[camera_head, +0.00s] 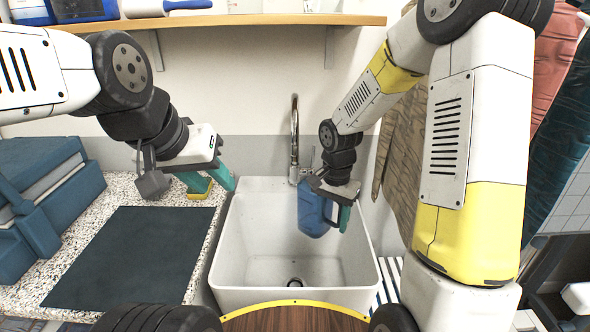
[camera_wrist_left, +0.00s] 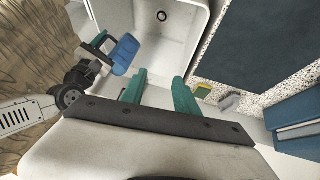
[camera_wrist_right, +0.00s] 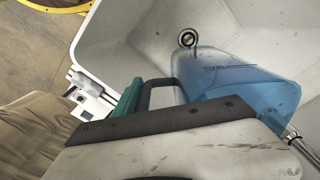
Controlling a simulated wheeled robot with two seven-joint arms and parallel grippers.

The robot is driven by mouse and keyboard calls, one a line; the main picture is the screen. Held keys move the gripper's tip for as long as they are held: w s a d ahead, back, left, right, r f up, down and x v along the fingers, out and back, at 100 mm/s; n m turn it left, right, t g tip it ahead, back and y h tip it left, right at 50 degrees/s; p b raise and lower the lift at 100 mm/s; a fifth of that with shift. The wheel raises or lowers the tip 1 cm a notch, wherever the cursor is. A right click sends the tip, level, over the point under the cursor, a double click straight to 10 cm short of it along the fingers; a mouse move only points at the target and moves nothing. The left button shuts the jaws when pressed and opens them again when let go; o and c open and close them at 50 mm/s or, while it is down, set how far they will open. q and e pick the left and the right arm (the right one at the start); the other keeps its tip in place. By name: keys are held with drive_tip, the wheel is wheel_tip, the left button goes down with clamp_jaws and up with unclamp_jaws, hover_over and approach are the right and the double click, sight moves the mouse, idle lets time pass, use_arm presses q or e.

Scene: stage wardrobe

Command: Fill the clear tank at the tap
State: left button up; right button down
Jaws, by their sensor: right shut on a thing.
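The clear blue tank (camera_head: 314,212) hangs in the upper part of the white sink (camera_head: 231,262), near the tap (camera_head: 294,138). My right gripper (camera_head: 341,205) is shut on its dark handle. In the right wrist view the tank (camera_wrist_right: 240,88) looks see-through and the handle (camera_wrist_right: 160,90) sits at the fingers. Whether water is in it cannot be told. My left gripper (camera_head: 209,180) is open and empty above the counter, left of the sink. Its two green fingers stand apart in the left wrist view (camera_wrist_left: 158,90). The tank also shows there (camera_wrist_left: 125,53).
A dark mat (camera_head: 130,255) lies on the speckled counter (camera_head: 75,285). A yellow-and-green sponge (camera_head: 200,191) sits near the sink's left rim. Blue cases (camera_head: 45,205) stand at the left. A wooden shelf (camera_head: 230,21) runs above. Hanging clothes (camera_head: 402,140) are at the right.

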drive_tip(key=shift+f, duration=1.05)
use_arm(q)
drive_tip(key=shift+c, duration=0.5)
